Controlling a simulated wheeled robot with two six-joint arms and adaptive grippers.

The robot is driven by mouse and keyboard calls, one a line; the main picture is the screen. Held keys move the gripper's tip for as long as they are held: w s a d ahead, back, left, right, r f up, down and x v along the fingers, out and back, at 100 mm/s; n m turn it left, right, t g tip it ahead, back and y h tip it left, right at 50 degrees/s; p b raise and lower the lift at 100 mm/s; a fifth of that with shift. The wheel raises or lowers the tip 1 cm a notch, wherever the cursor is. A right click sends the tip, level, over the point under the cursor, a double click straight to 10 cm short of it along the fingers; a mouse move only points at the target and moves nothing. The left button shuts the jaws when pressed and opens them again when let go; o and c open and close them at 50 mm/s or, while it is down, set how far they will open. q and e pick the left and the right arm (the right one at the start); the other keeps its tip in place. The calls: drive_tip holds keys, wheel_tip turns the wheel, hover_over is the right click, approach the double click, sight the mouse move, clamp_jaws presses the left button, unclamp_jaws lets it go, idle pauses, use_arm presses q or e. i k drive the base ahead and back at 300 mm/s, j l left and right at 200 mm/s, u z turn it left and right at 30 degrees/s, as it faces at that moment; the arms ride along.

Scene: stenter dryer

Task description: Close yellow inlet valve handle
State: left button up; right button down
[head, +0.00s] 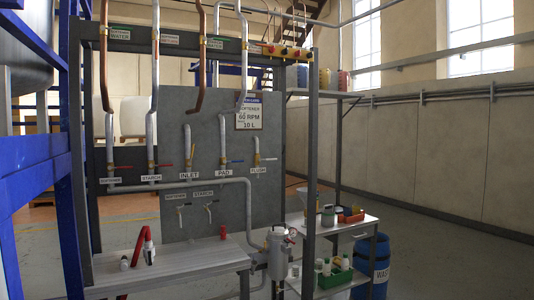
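The inlet valve (188,163) is on the grey panel, at the lower end of a short vertical pipe and just above the INLET label (189,176). Its small handle (193,152) points roughly upward, in line with the pipe. The handle is too small to tell its colour surely; it looks orange to red. Neither of my grippers is in the head view, so nothing is seen touching the valve.
Similar valves stand beside it, marked STARCH (151,178), PAD (224,172) and FLUSH (258,170). A metal bench (170,262) stands below the panel. A grey frame post (311,150) and a shelf cart (340,224) stand to the right.

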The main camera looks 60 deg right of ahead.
sight(189, 164)
drive_tip(key=i+l+z, duration=0.1)
drive_tip(key=l+z, duration=0.15)
drive_tip(key=l, duration=0.2)
drive_tip(key=i+l+z, duration=0.2)
drive_tip(key=l, duration=0.25)
drive_tip(key=i+l+z, duration=0.25)
drive_tip(key=l, duration=0.15)
drive_tip(key=i+l+z, duration=0.25)
drive_tip(key=l, duration=0.15)
drive_tip(key=k, duration=0.1)
